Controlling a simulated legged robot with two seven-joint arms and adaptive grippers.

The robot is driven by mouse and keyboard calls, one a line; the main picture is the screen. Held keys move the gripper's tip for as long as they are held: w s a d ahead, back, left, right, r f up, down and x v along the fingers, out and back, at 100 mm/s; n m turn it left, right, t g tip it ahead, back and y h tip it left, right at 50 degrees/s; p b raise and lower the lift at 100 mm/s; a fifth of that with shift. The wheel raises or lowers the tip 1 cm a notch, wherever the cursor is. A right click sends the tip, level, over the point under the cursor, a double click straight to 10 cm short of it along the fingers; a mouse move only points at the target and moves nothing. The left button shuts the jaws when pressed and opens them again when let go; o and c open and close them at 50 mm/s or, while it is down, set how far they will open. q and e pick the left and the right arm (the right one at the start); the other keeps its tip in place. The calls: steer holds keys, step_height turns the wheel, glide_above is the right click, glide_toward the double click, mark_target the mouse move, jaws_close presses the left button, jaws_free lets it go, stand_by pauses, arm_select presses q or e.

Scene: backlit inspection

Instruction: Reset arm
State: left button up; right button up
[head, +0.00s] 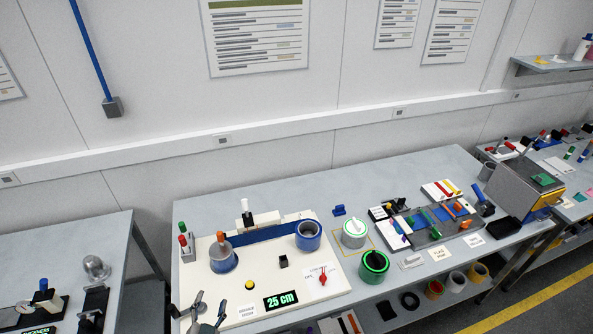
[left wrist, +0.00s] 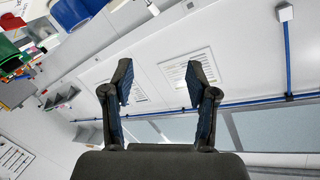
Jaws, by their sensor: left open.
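My left gripper (head: 208,308) is at the bottom of the head view, by the front left edge of the white board (head: 240,289) on the workbench. In the left wrist view the same gripper (left wrist: 160,78) has its two dark fingers spread wide, with nothing between them. Beyond the fingers are the wall and a blue pipe. My right gripper is in neither view.
Another bench (head: 90,225) stands left, across a gap.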

arm_select(q)
steer(key=s+d+f+n+g, duration=0.2)
steer(key=s+f+n+g, duration=0.3)
steer(key=s+f+g, duration=1)
steer(key=s+f+t+b, duration=0.1)
steer(key=s+f+b, duration=0.1)
steer(key=f, duration=1.4)
steer(key=s+f+b, duration=0.3)
steer(key=f, duration=1.4)
steer(key=s+a+f+m+g+b, duration=0.1)
steer(key=s+a+f+b, duration=0.2)
steer(key=s+f, duration=1.4)
step_height(320, 180, down, 4)
steer(key=shift+s+r+b, duration=0.2)
steer(key=shift+s+b, duration=0.05)
steer(key=shift+b, duration=0.1)
